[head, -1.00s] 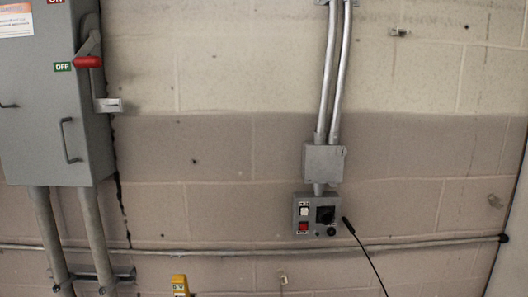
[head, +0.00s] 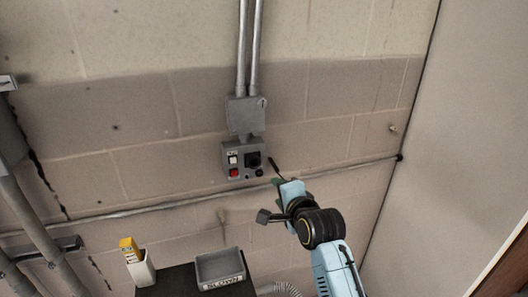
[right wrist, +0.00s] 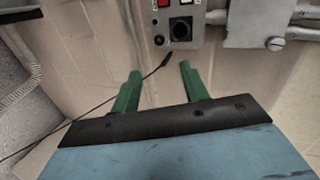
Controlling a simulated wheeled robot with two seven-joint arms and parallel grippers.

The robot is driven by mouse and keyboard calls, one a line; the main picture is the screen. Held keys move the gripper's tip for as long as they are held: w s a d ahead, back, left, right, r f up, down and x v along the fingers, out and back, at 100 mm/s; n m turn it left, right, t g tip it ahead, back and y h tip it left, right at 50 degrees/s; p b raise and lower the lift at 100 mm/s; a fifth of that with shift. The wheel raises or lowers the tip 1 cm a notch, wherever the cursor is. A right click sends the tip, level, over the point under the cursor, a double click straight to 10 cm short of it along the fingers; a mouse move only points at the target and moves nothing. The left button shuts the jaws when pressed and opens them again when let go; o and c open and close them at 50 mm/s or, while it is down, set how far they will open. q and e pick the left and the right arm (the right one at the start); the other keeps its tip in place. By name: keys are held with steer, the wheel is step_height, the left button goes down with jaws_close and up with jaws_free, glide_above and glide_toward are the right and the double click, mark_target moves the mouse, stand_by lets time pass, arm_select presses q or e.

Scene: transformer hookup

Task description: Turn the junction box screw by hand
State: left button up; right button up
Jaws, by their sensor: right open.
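The grey junction box (head: 245,116) is on the wall under two vertical conduits in the head view. A small light screw (head: 263,103) shows at its right edge. In the right wrist view the box (right wrist: 255,24) is at the upper right, with the round screw head (right wrist: 276,43) at its lower edge. My right gripper (head: 283,181) is below and right of the box, apart from it. Its two green fingers (right wrist: 159,72) are spread and empty in the right wrist view. My left gripper is not in view.
A control box (head: 243,159) with white and red buttons and a black knob hangs below the junction box. A black-tipped cable (right wrist: 164,62) stands out near my right fingers. A grey tray (head: 219,268) and yellow-topped holder (head: 137,263) are below. A pale panel (head: 462,130) stands right.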

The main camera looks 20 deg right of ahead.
mark_target(262, 103)
step_height(262, 103, up, 17)
steer(key=w+m+t, duration=0.3)
steer(key=m+t, duration=0.1)
steer(key=m, duration=0.2)
steer(key=w+p, duration=0.1)
steer(key=w, duration=0.5)
steer(key=w+p, duration=0.1)
steer(key=w, duration=0.6)
steer(key=shift+d+r+p, duration=0.2)
steer(key=shift+p, duration=0.2)
jaws_close()
